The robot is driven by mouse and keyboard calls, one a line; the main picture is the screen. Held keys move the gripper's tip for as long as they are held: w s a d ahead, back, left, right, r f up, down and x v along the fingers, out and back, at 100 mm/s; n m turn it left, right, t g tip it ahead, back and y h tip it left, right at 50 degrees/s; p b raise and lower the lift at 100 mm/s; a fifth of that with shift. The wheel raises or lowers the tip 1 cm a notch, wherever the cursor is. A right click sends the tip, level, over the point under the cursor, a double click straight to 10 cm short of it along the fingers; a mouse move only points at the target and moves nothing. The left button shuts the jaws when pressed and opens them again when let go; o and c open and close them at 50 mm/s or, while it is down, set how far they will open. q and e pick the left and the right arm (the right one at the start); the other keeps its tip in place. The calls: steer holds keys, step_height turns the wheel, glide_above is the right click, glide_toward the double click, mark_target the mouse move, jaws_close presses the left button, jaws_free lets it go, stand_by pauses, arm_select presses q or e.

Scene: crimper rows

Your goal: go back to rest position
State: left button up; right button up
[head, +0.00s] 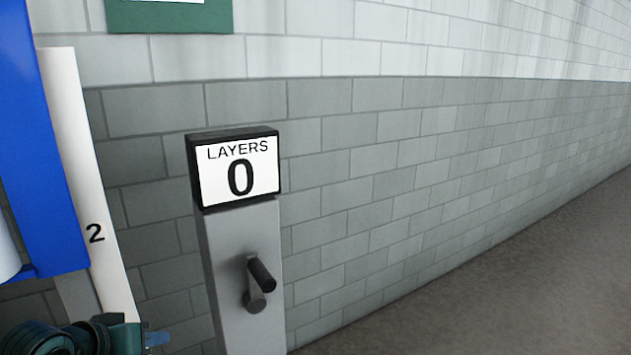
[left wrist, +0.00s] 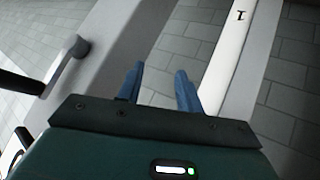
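My left gripper (head: 156,339) is at the bottom left corner of the head view, only partly in the picture. In the left wrist view my left gripper (left wrist: 157,76) has its two blue fingers apart with nothing between them, so it is open and empty. My right gripper is in neither view.
A grey post (head: 232,240) carries a "LAYERS 0" sign (head: 240,172) and a black-handled crank (head: 260,277). The crank (left wrist: 66,66) also shows left of my fingers. A white board marked 2 (head: 88,180) and a blue panel (head: 45,150) stand at left. Floor at right is clear.

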arm_select(q)
steer(key=s+d+f+m+g, duration=0.1)
steer(key=s+d+f+g, duration=0.15)
steer(key=s+f, duration=0.35)
steer(key=s+d+f+m+g+y, duration=0.15)
steer(key=s+d+f, duration=0.25)
steer(key=s, duration=0.5)
steer(key=s+d+f+m+g, duration=0.2)
steer(key=s+d+f, duration=0.25)
steer(key=s, duration=0.25)
steer(key=w+d+f+t+h+p, duration=0.3)
steer(key=w+d+t, duration=0.2)
steer(key=t, duration=0.2)
steer(key=shift+w+d+f+m, duration=0.25)
steer(key=shift+d+f+m, duration=0.1)
steer(key=shift+m, duration=0.1)
